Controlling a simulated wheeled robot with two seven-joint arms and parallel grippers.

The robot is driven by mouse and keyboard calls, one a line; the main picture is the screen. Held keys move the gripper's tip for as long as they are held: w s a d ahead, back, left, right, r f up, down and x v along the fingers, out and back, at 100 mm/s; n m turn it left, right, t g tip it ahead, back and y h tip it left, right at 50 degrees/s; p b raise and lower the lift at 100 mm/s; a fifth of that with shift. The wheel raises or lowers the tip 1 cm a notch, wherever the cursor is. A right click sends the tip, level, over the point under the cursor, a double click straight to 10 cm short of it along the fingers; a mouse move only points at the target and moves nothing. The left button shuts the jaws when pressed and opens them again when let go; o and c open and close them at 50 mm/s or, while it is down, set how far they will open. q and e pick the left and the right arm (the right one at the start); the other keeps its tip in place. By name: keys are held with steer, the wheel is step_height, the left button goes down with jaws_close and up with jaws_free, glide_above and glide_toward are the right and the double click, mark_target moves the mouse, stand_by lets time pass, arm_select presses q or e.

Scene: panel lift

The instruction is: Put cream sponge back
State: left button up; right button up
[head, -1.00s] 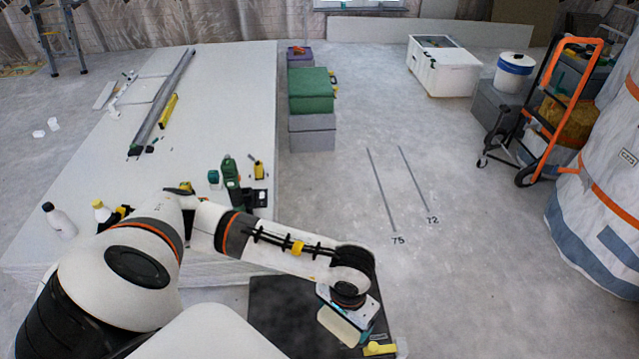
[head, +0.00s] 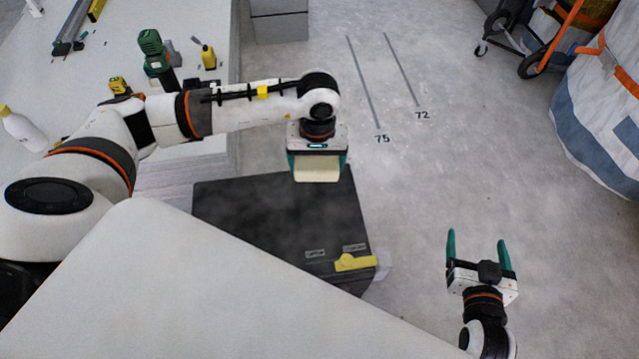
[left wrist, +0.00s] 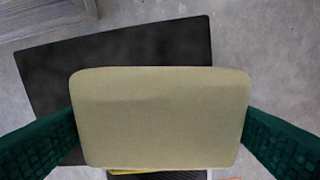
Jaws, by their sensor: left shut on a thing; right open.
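The cream sponge (head: 317,169) is held in my left gripper (head: 318,172), above the far edge of a dark flat surface (head: 255,225). In the left wrist view the sponge (left wrist: 160,118) fills the space between the two green fingers, which press on its left and right sides. The dark surface (left wrist: 120,52) shows below and behind it there. My right gripper (head: 478,250) is open and empty, over the floor at the right, its green fingers apart.
A yellow object (head: 355,262) lies at the dark surface's near right corner, beside small labels. Open floor (head: 430,170) lies right.

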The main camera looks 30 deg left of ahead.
arm_select(q)
steer(key=n+b, duration=0.2)
steer(key=b, duration=0.3)
glide_toward(319, 194)
steer(key=shift+f+b, duration=0.65)
steer(key=shift+f, duration=0.55)
step_height(319, 194, down, 4)
steer(key=shift+r+b, duration=0.15)
steer(key=shift+b, duration=0.55)
arm_select(e)
steer(key=s+r+t+y, duration=0.2)
steer(key=r+t, duration=0.3)
steer(key=r, duration=0.5)
steer(key=s+r+t+y, duration=0.2)
steer(key=s+r+t, duration=0.2)
steer(key=r, duration=0.7)
steer(key=t, duration=0.2)
steer(key=shift+s+a+r+t, duration=0.15)
steer(key=shift+s+r+t, duration=0.05)
steer(key=shift+r+t, duration=0.1)
steer(key=shift+s, duration=0.1)
arm_select(q)
steer(key=o, duration=0.6)
steer(key=shift+c, duration=0.2)
steer(key=shift+o, duration=0.7)
arm_select(e)
steer(key=shift+s+r, duration=0.15)
steer(key=shift+r, duration=0.05)
